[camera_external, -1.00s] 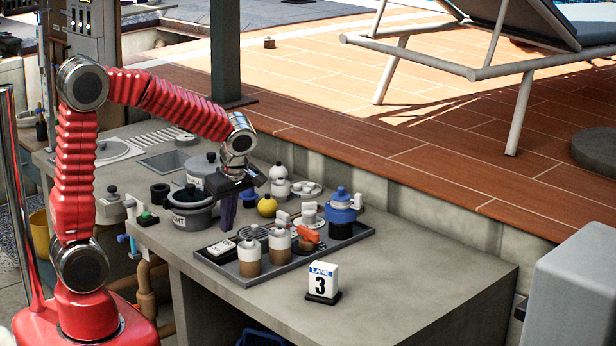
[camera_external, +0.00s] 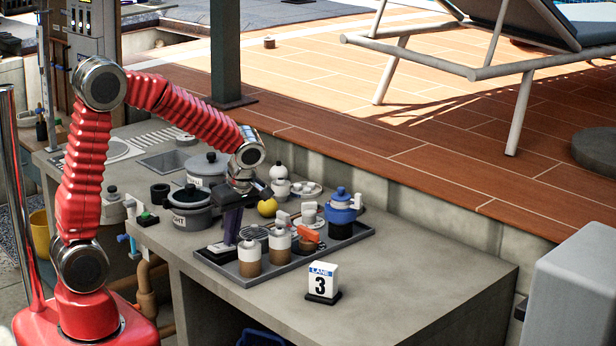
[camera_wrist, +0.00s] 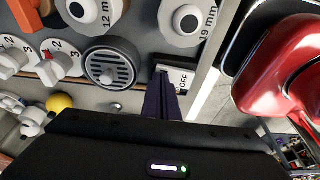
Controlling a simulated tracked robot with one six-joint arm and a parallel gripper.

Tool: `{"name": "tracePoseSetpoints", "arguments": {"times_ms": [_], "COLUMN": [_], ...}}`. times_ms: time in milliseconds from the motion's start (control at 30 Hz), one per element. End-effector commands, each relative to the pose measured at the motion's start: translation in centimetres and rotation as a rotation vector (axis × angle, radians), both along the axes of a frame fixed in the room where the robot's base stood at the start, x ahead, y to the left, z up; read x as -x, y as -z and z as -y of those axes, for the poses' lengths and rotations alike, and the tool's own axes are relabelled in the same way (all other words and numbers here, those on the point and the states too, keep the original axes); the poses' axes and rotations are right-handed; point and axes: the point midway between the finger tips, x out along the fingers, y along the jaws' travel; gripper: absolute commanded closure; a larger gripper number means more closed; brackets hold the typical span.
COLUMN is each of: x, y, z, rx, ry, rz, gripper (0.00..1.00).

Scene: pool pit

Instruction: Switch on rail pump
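A small white switch plate on a dark base (camera_external: 218,249) lies at the tray's near left end. In the wrist view the white plate (camera_wrist: 182,80) shows the letters "OFF". Other lettering on it is hidden or too small to read. My gripper (camera_external: 229,242) points down with its dark purple fingers over the plate. In the wrist view my fingers (camera_wrist: 161,78) are together, hold nothing visible, and overlap the plate's edge. I cannot tell whether the fingertips touch it.
The grey tray (camera_external: 292,268) also carries white-topped bottles (camera_external: 249,249), a round grille (camera_wrist: 109,68), dials (camera_wrist: 62,62) and an orange handle (camera_external: 308,233). Lidded pots (camera_external: 190,213) stand left. A lane 3 sign (camera_external: 322,282) stands right. The counter's front right is clear.

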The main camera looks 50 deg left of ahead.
Motion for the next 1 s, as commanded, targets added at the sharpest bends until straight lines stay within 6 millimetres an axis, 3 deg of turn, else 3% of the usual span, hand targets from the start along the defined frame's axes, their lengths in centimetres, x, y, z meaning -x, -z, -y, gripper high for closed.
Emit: {"name": "tracePoseSetpoints", "arguments": {"times_ms": [1000], "x": [1.5], "y": [-0.6], "z": [0.0], "rx": [0.0], "ry": [0.0], "rz": [0.003], "gripper": [1.0]}}
